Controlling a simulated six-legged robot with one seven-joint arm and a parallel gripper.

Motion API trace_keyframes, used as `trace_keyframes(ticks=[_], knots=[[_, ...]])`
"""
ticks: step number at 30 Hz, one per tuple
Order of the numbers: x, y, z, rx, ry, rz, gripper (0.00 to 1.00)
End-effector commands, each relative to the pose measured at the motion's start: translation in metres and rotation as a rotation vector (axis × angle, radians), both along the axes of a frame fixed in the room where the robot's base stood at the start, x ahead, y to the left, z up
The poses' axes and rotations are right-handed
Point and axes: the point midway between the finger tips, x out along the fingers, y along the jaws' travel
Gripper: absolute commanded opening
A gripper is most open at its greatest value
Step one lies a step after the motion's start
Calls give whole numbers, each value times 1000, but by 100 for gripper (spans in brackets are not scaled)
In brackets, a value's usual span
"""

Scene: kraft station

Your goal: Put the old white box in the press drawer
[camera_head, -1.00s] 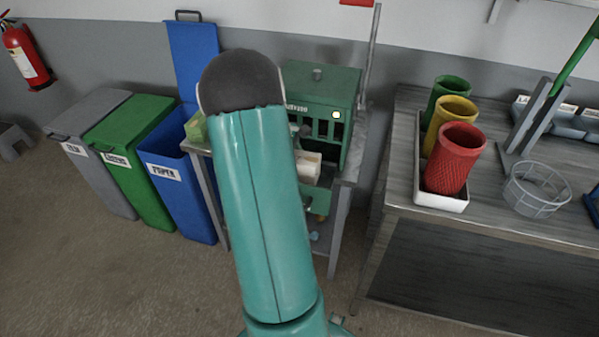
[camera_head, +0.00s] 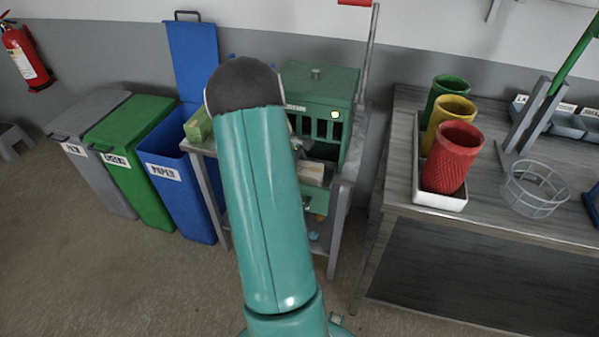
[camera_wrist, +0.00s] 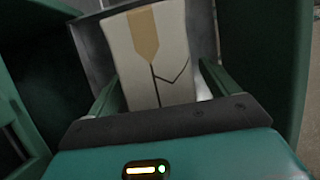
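The old white box (camera_wrist: 172,60), with a tan stripe and dark crack-like lines, fills the middle of the wrist view. It lies in the pulled-out press drawer (camera_wrist: 88,40), whose grey inside shows around it. In the head view the box (camera_head: 312,173) shows just right of my arm, above the green drawer front (camera_head: 317,200). My gripper (camera_wrist: 160,72) has one finger on each side of the box. A narrow gap shows at the right finger, so it looks open around the box. In the head view my arm hides the gripper.
The green press (camera_head: 320,90) stands on a metal table by the wall. Left are paper (camera_head: 180,180), green (camera_head: 130,160) and grey (camera_head: 95,150) bins. A green carton (camera_head: 198,125) lies on the table's left corner. A workbench (camera_head: 500,235) with coloured cups is at the right.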

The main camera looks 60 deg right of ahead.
Motion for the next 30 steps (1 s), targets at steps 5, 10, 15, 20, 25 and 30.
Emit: trace_keyframes(ticks=[5, 10, 15, 20, 25, 30], knots=[[0, 0, 0, 0, 0, 0, 86], [2, 0, 7, -1, 0, 0, 86], [13, 1, 34, -3, -4, 2, 86], [27, 4, 66, -2, -2, 1, 86], [39, 6, 96, -2, -2, 2, 86], [45, 7, 112, 0, 0, 1, 86]])
